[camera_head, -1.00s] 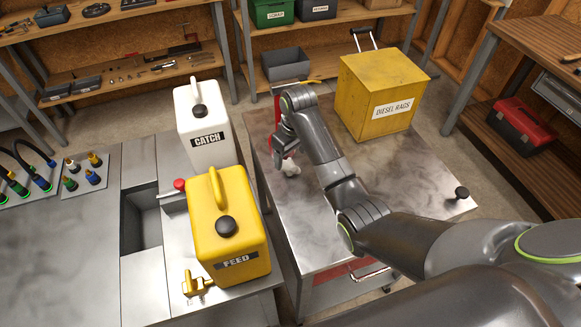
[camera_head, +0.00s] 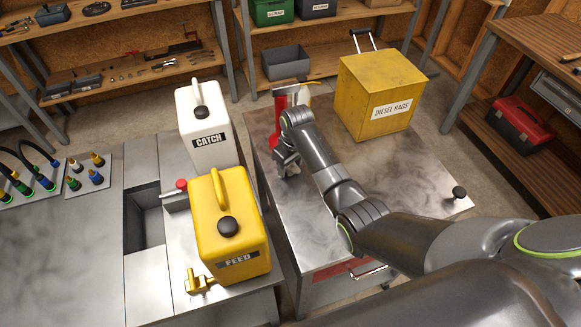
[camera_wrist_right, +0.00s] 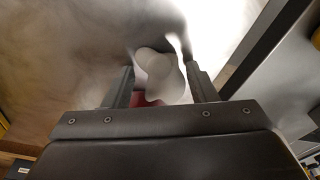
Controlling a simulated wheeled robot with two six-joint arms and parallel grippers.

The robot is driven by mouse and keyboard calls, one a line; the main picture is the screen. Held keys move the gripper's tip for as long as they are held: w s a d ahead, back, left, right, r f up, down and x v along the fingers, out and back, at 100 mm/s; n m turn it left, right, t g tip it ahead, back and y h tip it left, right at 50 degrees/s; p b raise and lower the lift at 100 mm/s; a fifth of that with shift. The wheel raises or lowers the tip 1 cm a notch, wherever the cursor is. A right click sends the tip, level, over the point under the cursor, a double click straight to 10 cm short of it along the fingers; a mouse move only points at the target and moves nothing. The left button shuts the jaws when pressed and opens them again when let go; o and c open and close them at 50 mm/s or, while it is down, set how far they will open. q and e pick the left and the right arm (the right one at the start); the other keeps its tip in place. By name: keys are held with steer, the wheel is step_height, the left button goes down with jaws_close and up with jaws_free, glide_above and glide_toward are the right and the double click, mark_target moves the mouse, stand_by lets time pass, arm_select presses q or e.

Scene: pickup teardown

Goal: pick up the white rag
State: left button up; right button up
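The white rag (camera_wrist_right: 160,75) is a small, pale, crumpled lump on the metal cart top (camera_head: 400,190). In the right wrist view it lies between the two fingers of my right gripper (camera_wrist_right: 161,88), close to both. The fingers are apart and the gripper looks open around the rag. In the head view my right gripper (camera_head: 287,168) points down at the cart's left part and hides the rag. My left gripper is not in view.
A yellow DIESEL RAGS box (camera_head: 358,100) stands at the cart's back. A red object (camera_head: 283,108) stands behind my right gripper. The white CATCH jug (camera_head: 205,125) and yellow FEED jug (camera_head: 228,245) stand on the bench at left.

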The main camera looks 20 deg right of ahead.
steer(key=c, duration=0.6)
step_height(320, 180, up, 9)
steer(key=shift+w+f+b, duration=0.1)
steer(key=shift+f+b, duration=0.05)
steer(key=shift+b, duration=0.85)
steer(key=shift+r, duration=0.65)
